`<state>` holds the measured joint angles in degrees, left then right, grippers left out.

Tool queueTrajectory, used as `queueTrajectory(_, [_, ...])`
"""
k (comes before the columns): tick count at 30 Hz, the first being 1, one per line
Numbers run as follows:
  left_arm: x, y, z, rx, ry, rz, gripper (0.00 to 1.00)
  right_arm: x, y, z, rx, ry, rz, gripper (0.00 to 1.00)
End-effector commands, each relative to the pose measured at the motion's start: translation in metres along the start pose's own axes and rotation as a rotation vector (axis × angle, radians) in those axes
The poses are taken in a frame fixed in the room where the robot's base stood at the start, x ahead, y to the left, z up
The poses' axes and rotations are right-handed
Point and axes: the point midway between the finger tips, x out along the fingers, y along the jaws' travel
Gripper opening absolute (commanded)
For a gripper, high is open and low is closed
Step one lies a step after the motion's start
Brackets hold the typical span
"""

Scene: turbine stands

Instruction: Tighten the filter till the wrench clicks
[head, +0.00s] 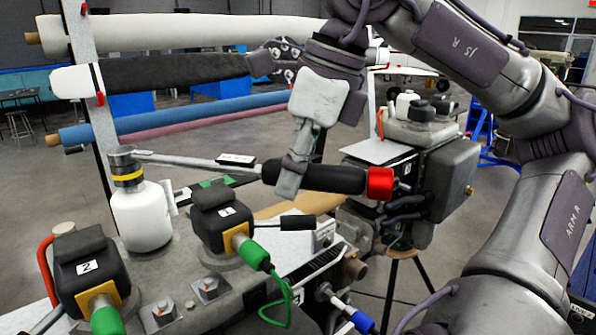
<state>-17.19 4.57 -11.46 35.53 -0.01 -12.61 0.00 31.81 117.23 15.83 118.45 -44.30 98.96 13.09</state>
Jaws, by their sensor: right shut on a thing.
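The filter (142,215) is a white canister with a yellow band and a grey metal top, standing upright on the grey machine at the left. The torque wrench (190,161) lies nearly level, its metal shaft running from the filter's top to a black handle with a red end (380,183). Its head appears to sit on the filter's top, though the exact fit is too small to tell. My right gripper (290,178) comes down from above and is shut on the black handle, near its shaft end. My left gripper is not in view.
Black valve-like blocks marked 2 (88,268) and 3 (224,216) stand close to the filter, with green fittings. A dark pump-like unit (450,180) is just beyond the wrench's red end. A rack of long rolls (180,122) stands behind. Open floor lies beyond.

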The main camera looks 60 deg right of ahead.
Motion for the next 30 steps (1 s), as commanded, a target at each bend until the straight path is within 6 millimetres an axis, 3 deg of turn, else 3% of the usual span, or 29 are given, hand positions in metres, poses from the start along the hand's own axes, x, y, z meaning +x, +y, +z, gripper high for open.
queueTrajectory(21, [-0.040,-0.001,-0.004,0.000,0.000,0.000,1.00,-0.045,0.000,0.015,0.002,-0.009,-0.006,0.00])
queueTrajectory(30, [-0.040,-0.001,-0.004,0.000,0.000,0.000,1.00,-0.045,0.000,0.015,0.002,-0.009,-0.006,0.00])
